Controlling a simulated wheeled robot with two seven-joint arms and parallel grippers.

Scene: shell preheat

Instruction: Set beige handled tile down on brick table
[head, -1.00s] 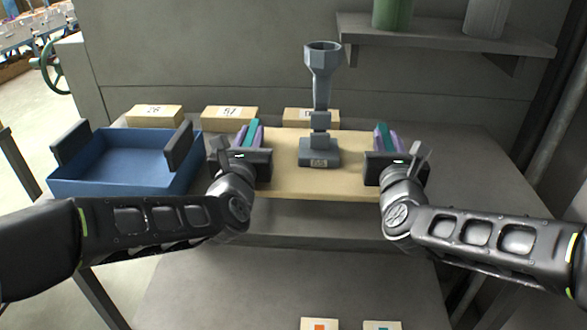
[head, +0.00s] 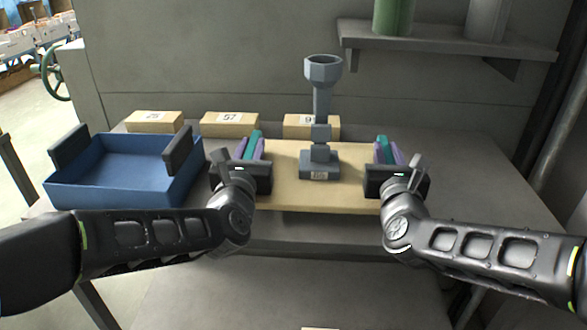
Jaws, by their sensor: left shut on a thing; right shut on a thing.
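The beige tile (head: 300,192) is held level between my two grippers, with the grey funnel-topped piece (head: 321,120) standing upright on it. My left gripper (head: 250,152) is shut at the tile's left end and my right gripper (head: 387,154) is shut at its right end. The handles themselves are hidden by the grippers. The tile is over the grey table (head: 470,200), close to its front edge. I cannot tell whether its underside touches the tabletop.
A blue bin (head: 120,196) with dark handles stands at the left of the table. Numbered beige bricks, one at the far left (head: 154,121), one beside it (head: 229,124) and one behind the funnel piece (head: 297,125), line the back. A shelf (head: 450,38) juts out above right.

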